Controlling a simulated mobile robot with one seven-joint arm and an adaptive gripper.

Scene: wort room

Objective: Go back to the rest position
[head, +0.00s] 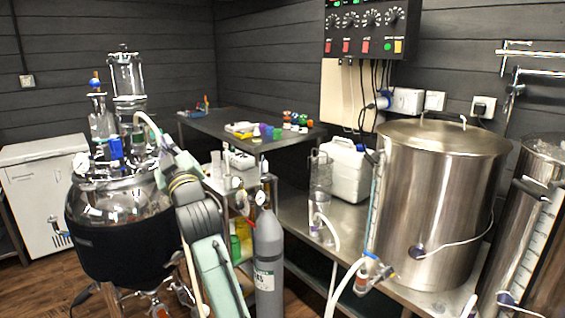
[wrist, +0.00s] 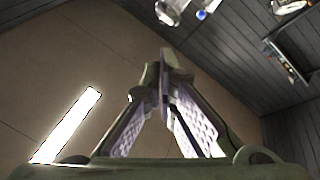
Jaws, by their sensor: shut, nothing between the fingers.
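My gripper (wrist: 165,75) shows in the wrist view with its two fingers drawn together at the tips, shut and empty. It points up toward the ceiling and the dark plank wall. In the head view my arm rises from the bottom centre, in front of the glass reactor and the grey gas cylinder. The gripper itself cannot be made out clearly in the head view.
A glass reactor (head: 115,210) stands left of my arm, and a grey gas cylinder (head: 268,262) stands close on its right. A large steel kettle (head: 435,205) is on the right bench. A dark table (head: 215,128) stands behind. Wooden floor shows at lower left.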

